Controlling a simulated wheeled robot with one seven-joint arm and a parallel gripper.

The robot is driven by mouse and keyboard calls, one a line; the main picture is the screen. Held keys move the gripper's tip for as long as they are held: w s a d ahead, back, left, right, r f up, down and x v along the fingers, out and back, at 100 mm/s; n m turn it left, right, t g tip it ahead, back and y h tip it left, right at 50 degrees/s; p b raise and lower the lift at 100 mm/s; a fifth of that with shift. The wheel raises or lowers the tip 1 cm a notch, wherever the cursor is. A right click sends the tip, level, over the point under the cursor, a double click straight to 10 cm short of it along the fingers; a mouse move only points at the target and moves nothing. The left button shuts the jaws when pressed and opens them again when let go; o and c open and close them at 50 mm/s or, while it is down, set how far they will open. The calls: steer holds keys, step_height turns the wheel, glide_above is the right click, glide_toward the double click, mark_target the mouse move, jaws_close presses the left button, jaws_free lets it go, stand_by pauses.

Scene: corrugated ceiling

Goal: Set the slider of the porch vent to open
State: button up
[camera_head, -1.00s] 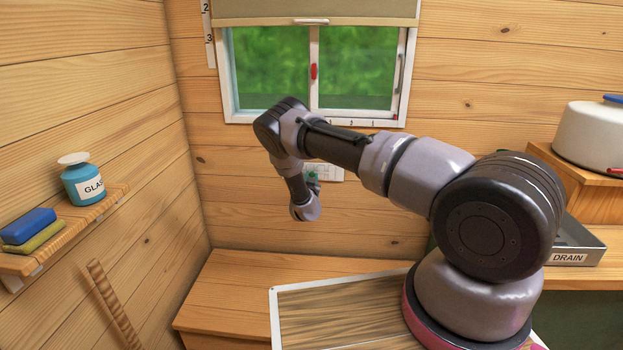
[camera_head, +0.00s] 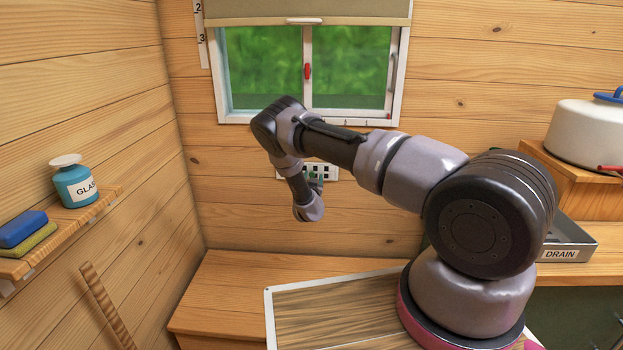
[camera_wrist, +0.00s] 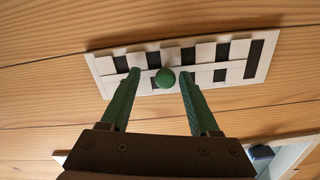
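The porch vent (camera_wrist: 103,66) is a white plate on the plank wall, tilted in the wrist view, with dark openings between white slats. In the head view the vent (camera_head: 331,173) shows below the window, partly hidden by my arm. A round green slider knob (camera_wrist: 165,78) sits near the middle of the vent. My gripper (camera_wrist: 160,74) is open, with one green finger on each side of the knob. A gap shows between the knob and each finger. In the head view my gripper is mostly hidden behind my wrist.
A window (camera_head: 307,72) with a red latch is above the vent. A wooden bench (camera_head: 230,285) lies below. A shelf (camera_head: 60,235) with a labelled bottle (camera_head: 74,184) and sponges is at left. A drain tray (camera_head: 566,245) and white pot (camera_head: 590,133) are at right.

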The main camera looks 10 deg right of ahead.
steer(key=shift+a, duration=0.1)
steer(key=shift+s+a, duration=0.15)
steer(key=shift+s, duration=0.2)
steer(key=v, duration=1)
steer(key=shift+r, duration=0.1)
